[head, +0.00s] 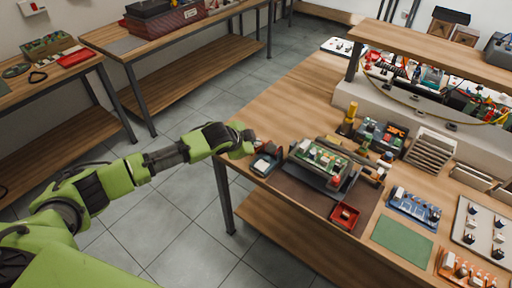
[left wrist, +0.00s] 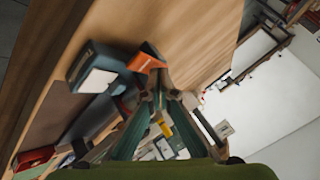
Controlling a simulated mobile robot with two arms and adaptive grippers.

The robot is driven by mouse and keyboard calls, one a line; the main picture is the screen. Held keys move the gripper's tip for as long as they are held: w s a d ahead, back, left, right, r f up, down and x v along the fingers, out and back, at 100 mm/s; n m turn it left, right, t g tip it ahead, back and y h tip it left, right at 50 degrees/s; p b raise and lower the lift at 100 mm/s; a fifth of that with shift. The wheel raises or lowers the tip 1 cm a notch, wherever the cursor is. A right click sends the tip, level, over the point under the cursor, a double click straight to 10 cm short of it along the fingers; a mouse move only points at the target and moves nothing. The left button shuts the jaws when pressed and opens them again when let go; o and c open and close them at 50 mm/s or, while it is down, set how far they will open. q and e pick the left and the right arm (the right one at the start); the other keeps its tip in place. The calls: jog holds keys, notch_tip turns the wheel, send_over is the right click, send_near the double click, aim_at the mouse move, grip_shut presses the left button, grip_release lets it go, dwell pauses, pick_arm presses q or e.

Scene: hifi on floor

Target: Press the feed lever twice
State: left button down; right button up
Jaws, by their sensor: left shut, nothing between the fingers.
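My left gripper (head: 246,146) is shut and empty over the near left corner of the workbench. In the left wrist view, its fingertips (left wrist: 160,92) meet close to a small orange-red part (left wrist: 146,62) on a dark piece. I cannot tell whether they touch it or whether this is the feed lever. A dark blue box with a white face (head: 264,161) sits beside the gripper; it also shows in the left wrist view (left wrist: 98,72). A fixture holding a green circuit board (head: 322,158) stands right of the box. My right gripper is not in view.
A red tray (head: 345,215), a green mat (head: 402,240) and a blue rack (head: 414,207) lie on the workbench to the right. A shelf (head: 440,55) spans the back. Other benches (head: 165,45) stand at the left, with open floor (head: 190,205) between.

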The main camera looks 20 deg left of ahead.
pick_arm(q)
jog(key=shift+f+b, duration=0.3)
jog(key=shift+f, duration=0.45)
dwell(0.3)
dwell(0.4)
jog(key=shift+r+p, duration=1.2)
jog(key=shift+p, duration=0.1)
jog(key=shift+r, duration=0.1)
notch_tip(320, 180, up, 5)
jog(key=p, duration=0.5)
